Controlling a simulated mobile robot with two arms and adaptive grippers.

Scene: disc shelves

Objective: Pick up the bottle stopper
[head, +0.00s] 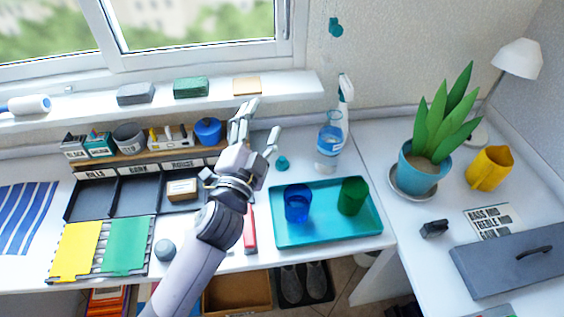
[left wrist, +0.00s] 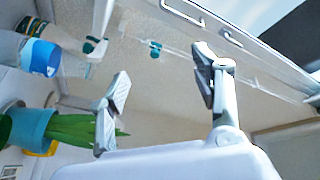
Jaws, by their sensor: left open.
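A small teal piece (head: 283,163), which looks like the bottle stopper, sits on the white desk just above the teal tray. My left gripper (head: 258,130) is raised near the window sill, left of and above this piece in the picture. Its fingers are spread with nothing between them. The left wrist view also shows the open fingers (left wrist: 165,90), pointing toward the wall and window. I cannot make out the stopper there. My right gripper is not in view.
The teal tray (head: 325,230) holds a blue cup (head: 297,203) and a green cup (head: 352,196). A white spray bottle (head: 346,95) stands behind the clear bottle. A potted plant (head: 420,165) is at right. A teal knob (head: 336,28) is on the wall.

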